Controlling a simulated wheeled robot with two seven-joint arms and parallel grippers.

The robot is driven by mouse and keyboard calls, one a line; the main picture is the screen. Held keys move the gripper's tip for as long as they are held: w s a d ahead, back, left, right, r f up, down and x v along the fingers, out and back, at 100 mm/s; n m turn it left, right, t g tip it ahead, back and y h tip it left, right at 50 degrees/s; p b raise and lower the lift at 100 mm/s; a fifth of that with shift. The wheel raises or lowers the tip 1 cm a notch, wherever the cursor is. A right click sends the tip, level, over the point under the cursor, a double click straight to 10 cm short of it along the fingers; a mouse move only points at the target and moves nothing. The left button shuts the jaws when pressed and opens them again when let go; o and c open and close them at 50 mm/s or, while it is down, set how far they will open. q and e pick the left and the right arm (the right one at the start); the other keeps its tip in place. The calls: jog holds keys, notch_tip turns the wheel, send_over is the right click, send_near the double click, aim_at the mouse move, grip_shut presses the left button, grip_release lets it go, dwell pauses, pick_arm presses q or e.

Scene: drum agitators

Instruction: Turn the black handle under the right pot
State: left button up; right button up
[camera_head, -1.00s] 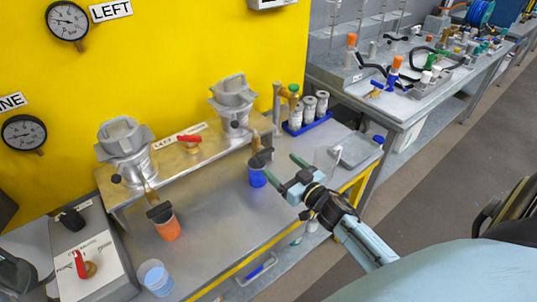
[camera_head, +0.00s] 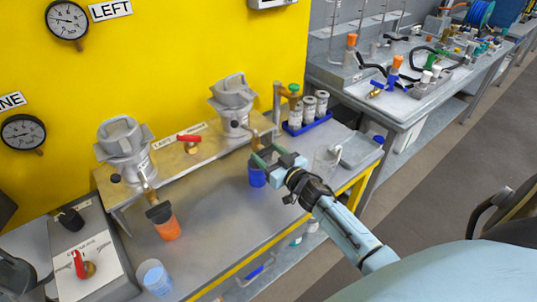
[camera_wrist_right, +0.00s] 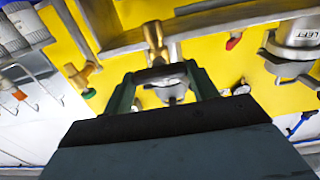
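The right pot (camera_head: 233,100) is a grey metal vessel on a raised metal shelf against the yellow panel. A brass valve (camera_wrist_right: 154,38) shows in the right wrist view. The black handle (camera_wrist_right: 160,74) is at its end, crosswise between my green fingertips. In the head view my gripper mostly hides this handle. My right gripper (camera_head: 268,155) is open, one finger on each side of the handle; I cannot tell whether they touch it. It also shows in the right wrist view (camera_wrist_right: 161,84). My left gripper is not in view.
A blue cup (camera_head: 256,175) stands just below the right gripper. An orange cup (camera_head: 167,228) stands under the left pot (camera_head: 124,145). A blue rack of bottles (camera_head: 307,124) stands behind. The bench middle is clear.

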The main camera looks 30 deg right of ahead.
jog(key=c, duration=0.4)
jog(key=shift+n, duration=0.4)
jog(key=n, duration=0.3)
jog(key=shift+n, duration=0.3)
jog(key=n+b, duration=0.1)
jog(key=n, duration=0.2)
jog(key=shift+a+f+n, duration=0.1)
jog(key=shift+a+n, duration=0.05)
jog(key=shift+n, duration=0.25)
jog(key=n+b, duration=0.1)
jog(key=n, duration=0.4)
jog(key=shift+f+n+b, duration=0.1)
jog(key=shift+n+b, duration=0.8)
jog(key=shift+n, duration=1.5)
jog(key=o, duration=1)
